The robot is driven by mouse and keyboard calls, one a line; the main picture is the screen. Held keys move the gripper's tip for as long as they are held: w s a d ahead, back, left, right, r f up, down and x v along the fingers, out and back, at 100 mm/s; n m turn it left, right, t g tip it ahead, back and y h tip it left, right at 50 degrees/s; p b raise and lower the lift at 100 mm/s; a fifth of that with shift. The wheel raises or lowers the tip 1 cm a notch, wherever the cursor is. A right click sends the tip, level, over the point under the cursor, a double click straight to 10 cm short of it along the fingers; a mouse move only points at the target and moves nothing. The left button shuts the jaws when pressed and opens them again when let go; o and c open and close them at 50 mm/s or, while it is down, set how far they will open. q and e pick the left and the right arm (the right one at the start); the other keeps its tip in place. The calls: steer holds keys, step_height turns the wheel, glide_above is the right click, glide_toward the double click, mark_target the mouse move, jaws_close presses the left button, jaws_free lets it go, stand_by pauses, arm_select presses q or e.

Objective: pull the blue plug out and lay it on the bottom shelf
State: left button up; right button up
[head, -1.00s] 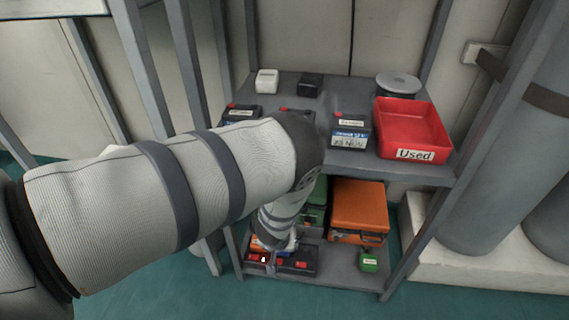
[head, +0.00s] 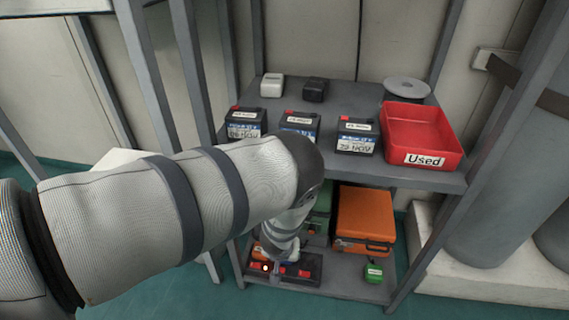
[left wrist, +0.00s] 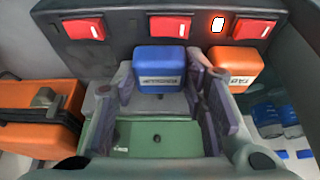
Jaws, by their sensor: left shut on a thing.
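The blue plug (left wrist: 160,72) is a rounded block with a pale label, shown upside down in the left wrist view. It sits against the front edge of a dark power strip (left wrist: 120,30) with red switches, level with an orange plug (left wrist: 237,68) just to its right. My left gripper (left wrist: 162,82) has one finger on each side of the blue plug and is shut on it. In the head view the power strip (head: 302,272) lies on the bottom shelf (head: 340,284), and my left arm hides the blue plug and most of the gripper. My right gripper is not in view.
An orange case (head: 363,215) and a green one (head: 322,205) stand behind on the bottom shelf. A small green block (head: 373,273) lies at its right front. Bare shelf shows between strip and block. The upper shelf holds labelled batteries (head: 300,125) and a red tray (head: 420,135).

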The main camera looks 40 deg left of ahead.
arm_select(q)
steer(key=shift+r, duration=0.2)
steer(key=shift+r+p, duration=0.4)
steer(key=shift+r+p, duration=0.75)
steer(key=shift+r, duration=0.4)
